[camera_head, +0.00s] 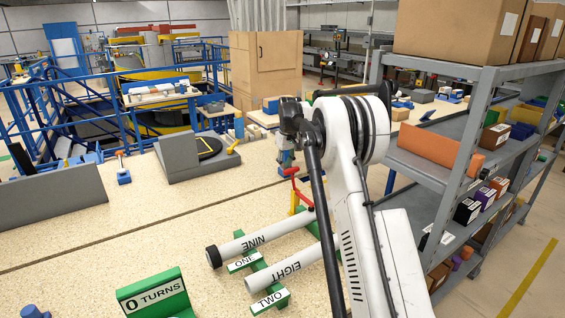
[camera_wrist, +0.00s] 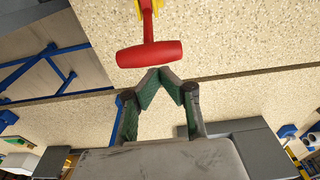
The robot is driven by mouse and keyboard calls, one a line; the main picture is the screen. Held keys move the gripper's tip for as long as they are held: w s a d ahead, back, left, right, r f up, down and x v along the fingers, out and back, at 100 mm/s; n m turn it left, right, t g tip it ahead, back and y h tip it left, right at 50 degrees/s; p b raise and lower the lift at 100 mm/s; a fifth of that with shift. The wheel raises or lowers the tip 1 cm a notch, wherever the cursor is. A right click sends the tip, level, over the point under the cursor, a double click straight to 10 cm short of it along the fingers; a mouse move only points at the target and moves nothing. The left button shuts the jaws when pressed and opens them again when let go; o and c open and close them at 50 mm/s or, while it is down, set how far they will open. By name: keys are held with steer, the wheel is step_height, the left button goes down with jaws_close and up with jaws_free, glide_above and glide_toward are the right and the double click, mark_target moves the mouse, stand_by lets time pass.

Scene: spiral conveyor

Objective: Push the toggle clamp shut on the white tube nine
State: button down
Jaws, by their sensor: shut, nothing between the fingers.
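The white tube nine (camera_head: 255,241), marked NINE and with a black end, lies on a green rack (camera_head: 262,272) by the ONE label. A toggle clamp (camera_head: 295,192) with a red handle and yellow base stands at its far end; the handle sticks up. My arm hides part of that area. In the wrist view the red T-shaped handle (camera_wrist: 150,54) is just beyond my gripper (camera_wrist: 161,72), whose fingertips meet in a point. They look very close to the handle; I cannot tell whether they touch it. Nothing shows between the fingers.
White tube eight (camera_head: 291,274) lies parallel in front, by the TWO label. A green 0 TURNS sign (camera_head: 155,294) stands front left. Grey blocks (camera_head: 178,158) stand at the table's back, and a grey shelf (camera_head: 430,160) is at right.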

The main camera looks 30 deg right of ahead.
steer(key=shift+s+r, duration=0.1)
steer(key=shift+s, duration=0.3)
steer(key=shift+s+b, duration=0.2)
steer(key=shift+b, duration=0.1)
steer(key=shift+s+b, duration=0.3)
